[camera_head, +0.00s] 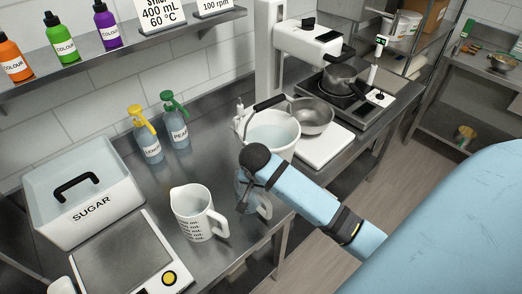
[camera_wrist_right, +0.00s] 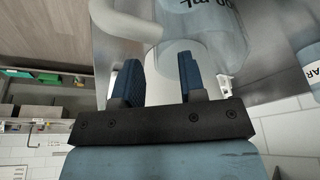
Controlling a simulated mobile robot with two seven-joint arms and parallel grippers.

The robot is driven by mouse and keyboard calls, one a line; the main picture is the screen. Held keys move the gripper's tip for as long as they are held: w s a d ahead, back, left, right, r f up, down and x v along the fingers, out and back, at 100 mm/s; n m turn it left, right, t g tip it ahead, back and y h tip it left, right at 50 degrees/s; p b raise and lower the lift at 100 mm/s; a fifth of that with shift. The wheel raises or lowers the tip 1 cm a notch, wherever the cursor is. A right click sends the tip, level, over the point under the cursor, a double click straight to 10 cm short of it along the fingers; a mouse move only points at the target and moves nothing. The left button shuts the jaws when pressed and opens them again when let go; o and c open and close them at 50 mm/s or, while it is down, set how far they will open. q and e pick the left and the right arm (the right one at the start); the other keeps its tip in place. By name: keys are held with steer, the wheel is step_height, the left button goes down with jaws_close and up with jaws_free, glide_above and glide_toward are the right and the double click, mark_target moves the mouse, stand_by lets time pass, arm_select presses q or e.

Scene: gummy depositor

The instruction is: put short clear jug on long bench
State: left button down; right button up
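The clear jug (camera_head: 264,206) stands near the front edge of the steel bench (camera_head: 240,262) in the head view, partly hidden by my right gripper. In the right wrist view a clear jug with "mL" printing (camera_wrist_right: 215,35) is just beyond the fingers. My right gripper (camera_head: 246,190) reaches down over the jug from the right. In the wrist view its two blue fingers (camera_wrist_right: 162,75) stand apart with a pale surface showing between them. I cannot tell whether they touch it.
A white measuring jug (camera_head: 196,212) stands close on the left, with a scale (camera_head: 120,255) and sugar bin (camera_head: 88,215) beyond. A white bucket (camera_head: 283,146) is behind the gripper. A hot plate (camera_head: 345,98) is at back right.

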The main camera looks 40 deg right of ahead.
steer(key=v, duration=0.8)
steer(key=shift+s+a, duration=0.1)
steer(key=s+a+f+n+t+y, duration=0.1)
steer(key=s+a+f+n, duration=0.1)
steer(key=s+n, duration=0.6)
steer(key=s+a+f+n+t+y, duration=0.1)
steer(key=s+a+f+n+y, duration=0.2)
steer(key=s, duration=0.9)
steer(key=w+a+f+n+t, duration=0.1)
steer(key=w+a+f+t, duration=0.1)
steer(key=f, duration=0.5)
steer(key=w+a+f+t+y, duration=0.1)
steer(key=w+a+f+t, duration=0.2)
steer(key=f, duration=0.4)
steer(key=shift+w+a+n+t, duration=0.25)
steer(key=shift+w+n+t, duration=0.2)
steer(key=shift+t, duration=0.45)
